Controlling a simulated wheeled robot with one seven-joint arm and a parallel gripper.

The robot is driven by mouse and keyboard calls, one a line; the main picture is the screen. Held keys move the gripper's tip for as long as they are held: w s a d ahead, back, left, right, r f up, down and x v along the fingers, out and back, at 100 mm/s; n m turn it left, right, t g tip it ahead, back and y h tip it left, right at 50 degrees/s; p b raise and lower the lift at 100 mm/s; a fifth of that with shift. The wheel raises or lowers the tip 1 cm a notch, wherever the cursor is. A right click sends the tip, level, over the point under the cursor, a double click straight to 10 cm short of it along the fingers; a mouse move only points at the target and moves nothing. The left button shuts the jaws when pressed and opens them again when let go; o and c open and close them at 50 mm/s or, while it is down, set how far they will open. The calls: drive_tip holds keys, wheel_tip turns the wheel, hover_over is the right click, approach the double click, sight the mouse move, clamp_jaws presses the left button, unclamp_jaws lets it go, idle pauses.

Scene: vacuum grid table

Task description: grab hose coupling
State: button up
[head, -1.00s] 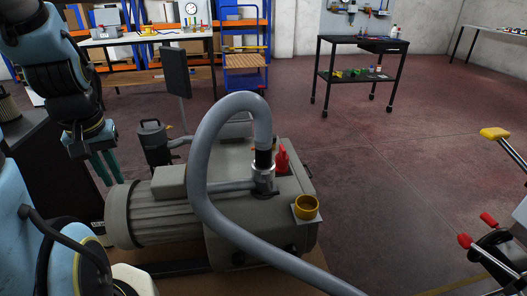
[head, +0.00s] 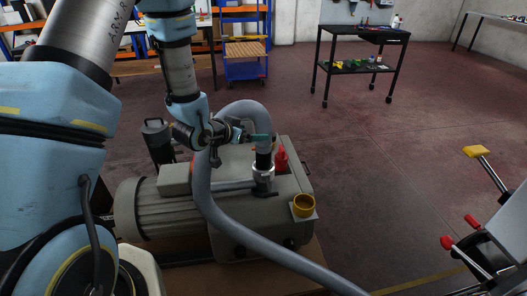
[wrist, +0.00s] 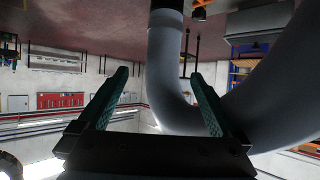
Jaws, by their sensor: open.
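The hose coupling (head: 263,176) is a metal fitting under a black cuff, upright on top of the grey pump. A thick grey hose (head: 202,190) rises from the cuff and bends over in a loop. In the wrist view my gripper (wrist: 159,74) is open with green fingers apart and nothing held. The hose (wrist: 163,60) appears inverted there, beyond the fingertips, overlapping the right one. The black cuff (wrist: 167,6) shows at the top edge; the metal fitting is out of that view.
The pump (head: 250,225) has a red part (head: 281,159) just right of the coupling and a yellow cup (head: 304,205) at its front right. The hose runs down across the pump's front. A handle with a yellow grip (head: 476,152) stands far right. Open floor lies behind.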

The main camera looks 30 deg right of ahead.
sight(261, 132)
drive_tip(key=x, duration=0.3)
drive_tip(key=shift+w+d+f+p, duration=0.1)
drive_tip(key=shift+d+p, duration=0.05)
drive_tip(key=shift+p, duration=0.25)
drive_tip(key=shift+w+p+x, duration=0.2)
drive_tip(key=shift+p+x, duration=1.35)
drive_tip(key=shift+x, duration=1.15)
drive_tip(key=shift+c, duration=0.2)
clamp_jaws()
